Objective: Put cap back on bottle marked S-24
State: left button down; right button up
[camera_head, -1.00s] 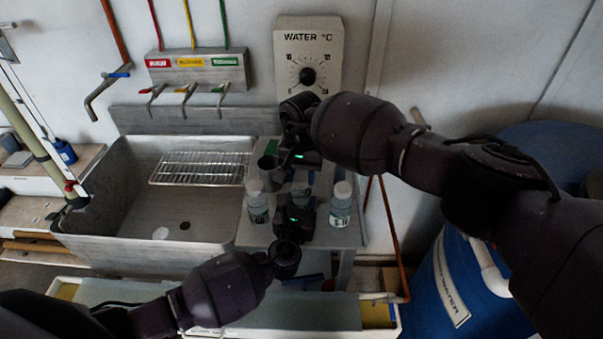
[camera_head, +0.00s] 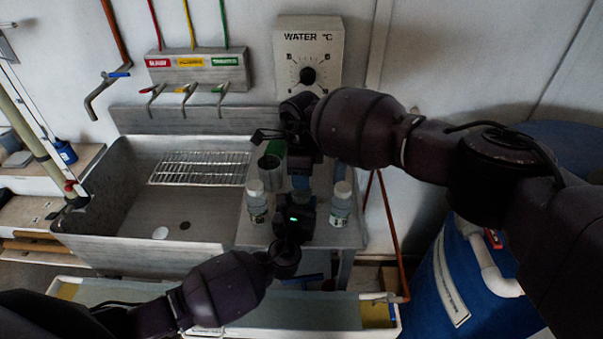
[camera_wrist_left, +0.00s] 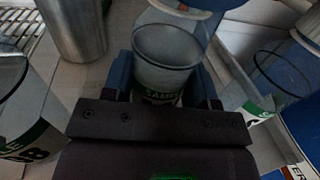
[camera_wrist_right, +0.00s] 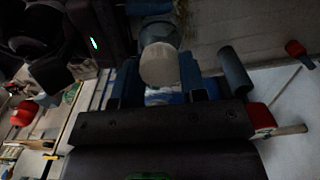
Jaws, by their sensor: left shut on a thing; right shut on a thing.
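My left gripper (camera_head: 294,222) is shut on the middle clear sample bottle (camera_wrist_left: 165,60), which stands between two others. Its label is mostly hidden by the gripper, so I cannot read its number. My right gripper (camera_head: 302,172) is directly above this bottle, fingers downward, shut on the white cap (camera_wrist_right: 160,65). In the right wrist view the cap sits between the blue fingers, close to the bottle. The head view does not show whether cap and neck touch; the fingers hide it.
Capped bottles stand at left (camera_head: 257,203) and right (camera_head: 341,205) of the held one; the left one's label ends in 8 in the left wrist view (camera_wrist_left: 30,140). A metal cup (camera_head: 269,166) stands behind. The sink (camera_head: 130,205) with a wire rack (camera_head: 200,168) lies left.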

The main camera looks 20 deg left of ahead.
jog(key=m, duration=1.1)
jog(key=shift+m, duration=0.3)
jog(key=m, duration=1.9)
jog(key=shift+f, duration=0.1)
jog(key=o, duration=1.1)
